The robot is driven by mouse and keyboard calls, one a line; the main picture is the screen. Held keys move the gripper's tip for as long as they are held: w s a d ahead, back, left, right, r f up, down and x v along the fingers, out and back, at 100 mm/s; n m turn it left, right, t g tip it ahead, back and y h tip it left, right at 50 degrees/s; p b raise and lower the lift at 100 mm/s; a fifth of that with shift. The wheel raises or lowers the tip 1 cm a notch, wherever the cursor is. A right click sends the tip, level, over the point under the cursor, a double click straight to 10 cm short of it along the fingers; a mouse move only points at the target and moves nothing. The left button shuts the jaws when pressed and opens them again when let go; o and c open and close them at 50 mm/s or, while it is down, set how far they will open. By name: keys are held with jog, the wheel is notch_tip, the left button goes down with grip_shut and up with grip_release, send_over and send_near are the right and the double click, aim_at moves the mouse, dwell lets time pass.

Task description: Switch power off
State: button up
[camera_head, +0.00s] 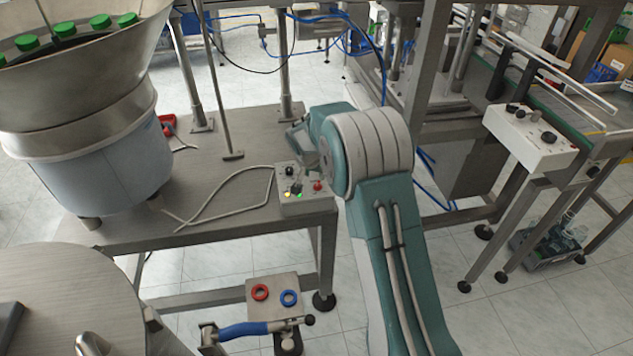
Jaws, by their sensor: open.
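A small light-grey control box (305,203) sits at the front right corner of the metal table. Its top carries a black knob (290,171), another black switch (297,187) and a red button (318,185). The switch markings are too small to read. My gripper (299,142) shows only in part as a grey piece beyond my teal arm, just above and behind the box. It looks apart from the knobs, and nothing shows in it. My arm hides much of it.
A metal bowl feeder (80,110) with green caps stands on the table (215,190) at left. A cable (235,180) loops to the box. A second control box (530,137) stands by the conveyor at right. A blue handle (243,330) is in front.

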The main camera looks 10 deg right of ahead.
aim_at(317, 183)
jog(key=x, duration=0.6)
jog(key=shift+w+f, duration=0.15)
jog(key=shift+f, duration=0.1)
grip_shut()
